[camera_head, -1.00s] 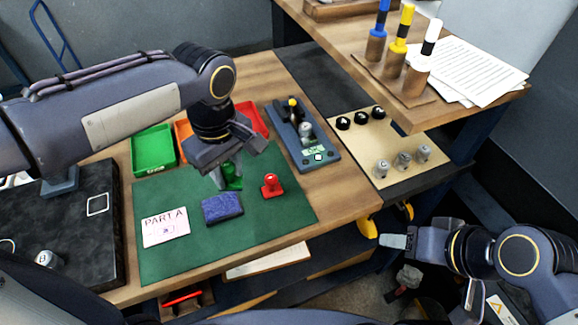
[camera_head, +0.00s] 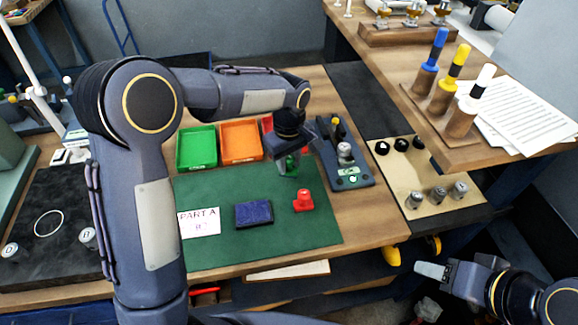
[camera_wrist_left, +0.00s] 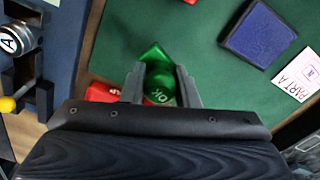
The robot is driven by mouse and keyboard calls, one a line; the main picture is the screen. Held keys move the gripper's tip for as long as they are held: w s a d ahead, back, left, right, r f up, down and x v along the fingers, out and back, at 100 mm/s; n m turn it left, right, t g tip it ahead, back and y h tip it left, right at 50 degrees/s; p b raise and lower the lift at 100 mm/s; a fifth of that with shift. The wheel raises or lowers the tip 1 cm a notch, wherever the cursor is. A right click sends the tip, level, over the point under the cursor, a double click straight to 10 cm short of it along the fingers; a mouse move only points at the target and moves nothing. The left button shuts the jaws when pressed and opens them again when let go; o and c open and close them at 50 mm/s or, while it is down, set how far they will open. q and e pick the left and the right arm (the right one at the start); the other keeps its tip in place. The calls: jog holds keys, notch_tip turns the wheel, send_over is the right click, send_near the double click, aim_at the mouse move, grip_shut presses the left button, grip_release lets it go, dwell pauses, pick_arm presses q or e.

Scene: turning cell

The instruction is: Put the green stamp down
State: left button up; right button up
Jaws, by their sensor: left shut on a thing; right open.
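The green stamp (camera_wrist_left: 159,84) is between the two fingers of my left gripper (camera_wrist_left: 160,88), with a round "OK" top facing the wrist camera. In the head view the green stamp (camera_head: 289,166) shows partly below my left gripper (camera_head: 286,160), at the back right of the green mat (camera_head: 250,240). I cannot tell whether its base touches the mat. My right gripper (camera_head: 432,271) is open and empty off the table's front right. The red stamp (camera_head: 303,201) stands on the mat in front of the green one.
A blue ink pad (camera_head: 254,214) and a "PART A" card (camera_head: 199,222) lie on the mat. Green (camera_head: 197,147) and orange (camera_head: 241,141) trays and a partly hidden red one stand behind. A grey gauge device (camera_head: 344,160) is right of my left gripper.

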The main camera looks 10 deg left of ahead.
aim_at(289, 169)
pick_arm(q)
jog(key=shift+w+f, duration=0.1)
jog(key=shift+f, duration=1.5)
